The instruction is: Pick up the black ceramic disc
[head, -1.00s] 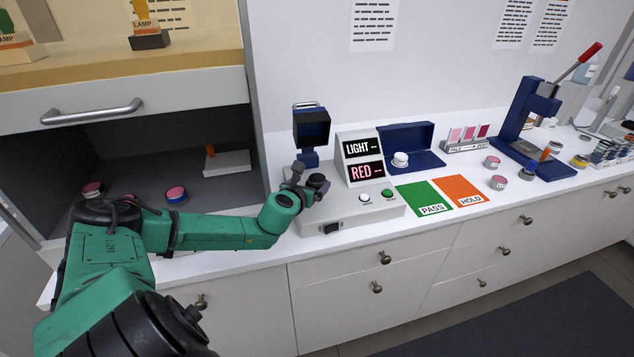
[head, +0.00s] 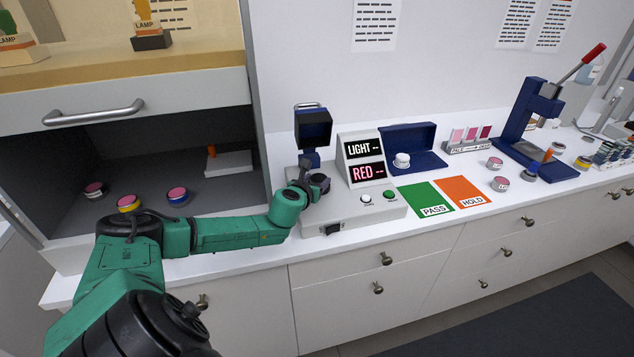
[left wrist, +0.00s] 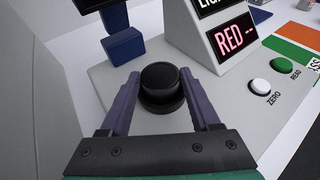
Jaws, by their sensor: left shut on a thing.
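The black ceramic disc (left wrist: 161,78) is a dark round piece with a wider dark rim below it, on the light grey top of the measuring instrument (left wrist: 118,80). It sits between the two purple fingers of my left gripper (left wrist: 160,84) in the left wrist view. The fingers are closed against its sides. In the head view my left gripper (head: 316,184) is at the instrument (head: 355,205), below the dark blue head (head: 313,127), and largely covers the disc. I cannot tell whether the disc is clear of the surface. My right gripper is not in view.
The display (head: 360,160) reads LIGHT and RED; white and green buttons are in front. An open blue case (head: 415,138) holds a white piece (head: 402,160). Green PASS (head: 423,196) and orange HOLD (head: 458,190) mats lie to the right. Several jars stand in the left cabinet (head: 225,185).

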